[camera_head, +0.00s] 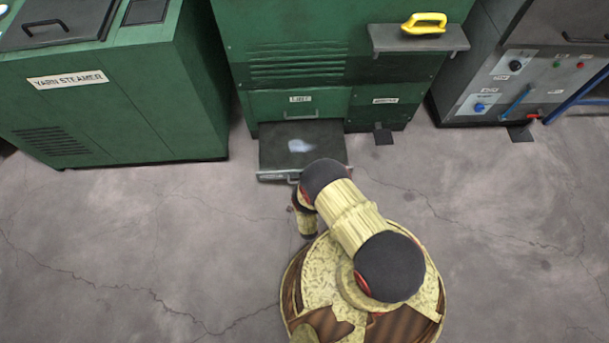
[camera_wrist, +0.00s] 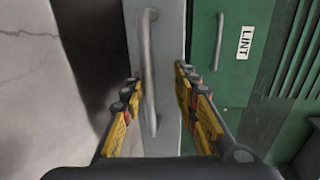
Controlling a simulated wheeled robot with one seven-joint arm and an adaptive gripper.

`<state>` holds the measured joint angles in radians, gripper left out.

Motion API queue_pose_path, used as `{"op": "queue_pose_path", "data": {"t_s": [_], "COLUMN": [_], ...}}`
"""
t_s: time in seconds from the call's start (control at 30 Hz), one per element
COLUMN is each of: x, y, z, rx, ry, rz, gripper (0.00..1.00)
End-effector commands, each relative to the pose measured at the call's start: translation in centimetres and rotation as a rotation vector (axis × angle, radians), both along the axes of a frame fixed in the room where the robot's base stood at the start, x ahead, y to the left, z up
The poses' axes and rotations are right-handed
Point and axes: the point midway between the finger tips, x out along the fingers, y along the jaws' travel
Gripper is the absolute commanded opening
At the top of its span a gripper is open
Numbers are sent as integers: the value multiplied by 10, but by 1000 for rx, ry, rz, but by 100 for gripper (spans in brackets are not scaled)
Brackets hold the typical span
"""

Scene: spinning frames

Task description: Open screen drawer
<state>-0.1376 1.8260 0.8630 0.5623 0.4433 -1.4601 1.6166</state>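The screen drawer (camera_head: 275,152) sticks out from the bottom of the green machine, below the LINT panel. A pale fuzzy patch lies on its dark top. Its grey front and bar handle (camera_wrist: 149,75) show in the wrist view. My gripper (camera_wrist: 160,88) is at the drawer front, with its yellow-and-black fingers apart. The handle runs between the fingers, closer to the left one. A gap shows between the handle and the right finger; I cannot tell whether the left finger touches it. In the head view my arm hides the gripper.
The LINT panel (camera_head: 272,104) with its own handle (camera_wrist: 219,40) is shut above the drawer. A shelf (camera_head: 440,40) with a yellow handled object (camera_head: 424,23) juts out at upper right. The yarn steamer (camera_head: 110,115) stands left. Cracked floor (camera_head: 130,240) is clear around my base.

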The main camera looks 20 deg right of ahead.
Motion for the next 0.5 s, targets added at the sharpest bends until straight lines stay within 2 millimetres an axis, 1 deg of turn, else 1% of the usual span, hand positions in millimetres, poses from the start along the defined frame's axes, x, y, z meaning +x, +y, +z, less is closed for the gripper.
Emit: {"op": "queue_pose_path", "data": {"t_s": [0.03,0.13,0.17,0.3,0.37,0.4,0.5], "x": [2,3,3,3,2,3,3], "y": [0,0,0,0,0,0,0], "z": [9,21,25,43,50,55,67], "rx": [-2,-2,-3,-2,-3,-2,-3], "ry": [-6,-9,-10,-12,-12,-11,-12], "rz": [-1,-2,-2,-2,-2,-2,-2], "gripper": [26,26,29,56,62,67,75]}}
